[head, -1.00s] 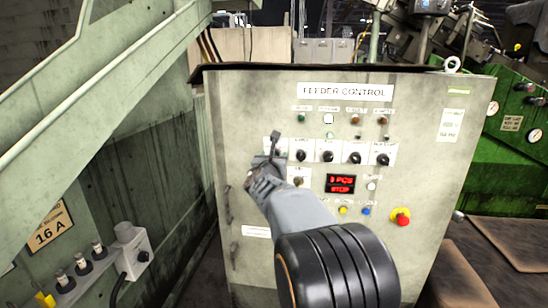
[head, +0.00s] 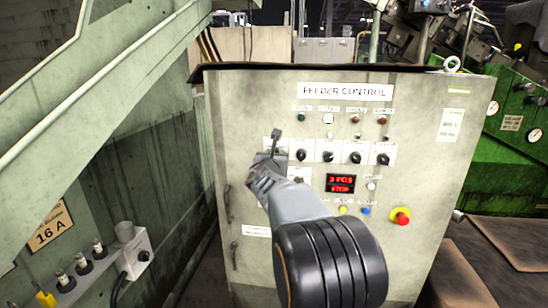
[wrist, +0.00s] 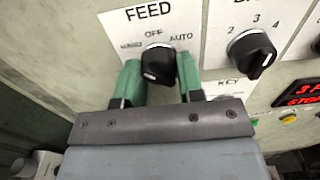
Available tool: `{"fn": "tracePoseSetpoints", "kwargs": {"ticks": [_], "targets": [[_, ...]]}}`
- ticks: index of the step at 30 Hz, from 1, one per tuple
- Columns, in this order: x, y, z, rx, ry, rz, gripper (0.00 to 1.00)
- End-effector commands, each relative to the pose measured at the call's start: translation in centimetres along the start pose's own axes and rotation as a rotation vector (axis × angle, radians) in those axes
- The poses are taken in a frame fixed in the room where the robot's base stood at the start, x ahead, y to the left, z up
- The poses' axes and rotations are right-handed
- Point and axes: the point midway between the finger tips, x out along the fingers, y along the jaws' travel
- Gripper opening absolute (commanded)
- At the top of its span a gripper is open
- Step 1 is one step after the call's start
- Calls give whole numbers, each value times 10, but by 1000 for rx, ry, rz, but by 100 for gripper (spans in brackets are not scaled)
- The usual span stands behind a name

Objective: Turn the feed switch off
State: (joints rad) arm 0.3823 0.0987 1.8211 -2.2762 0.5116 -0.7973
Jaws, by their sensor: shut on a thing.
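The feed switch (wrist: 157,64) is a black rotary knob on a white plate marked FEED, with OFF at the top, a partly blurred word at the left and AUTO at the right. My gripper (wrist: 159,70) has one green finger on each side of the knob and is shut on it. A pale mark shows on the knob's lower front, but its exact pointing direction is hard to tell. In the head view my gripper (head: 266,166) is at the left end of the upper knob row, and hides most of the feed switch.
The FEEDER CONTROL cabinet (head: 232,110) carries more knobs to the right, close to my gripper (wrist: 251,52). A red display (head: 340,184) reads STOP. A red emergency button (head: 402,217) sits lower right. A green sloping beam (head: 110,95) stands at the left.

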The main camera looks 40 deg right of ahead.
Motion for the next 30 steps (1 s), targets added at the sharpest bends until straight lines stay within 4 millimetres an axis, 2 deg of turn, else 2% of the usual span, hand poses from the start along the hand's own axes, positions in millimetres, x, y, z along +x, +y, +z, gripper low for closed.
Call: {"fn": "tracePoseSetpoints", "kwargs": {"ticks": [3,11,30], "targets": [[0,0,0,0,0,0,11],[0,0,-3,47,0,1,11],[0,1,-4,539,-1,2,11]]}}
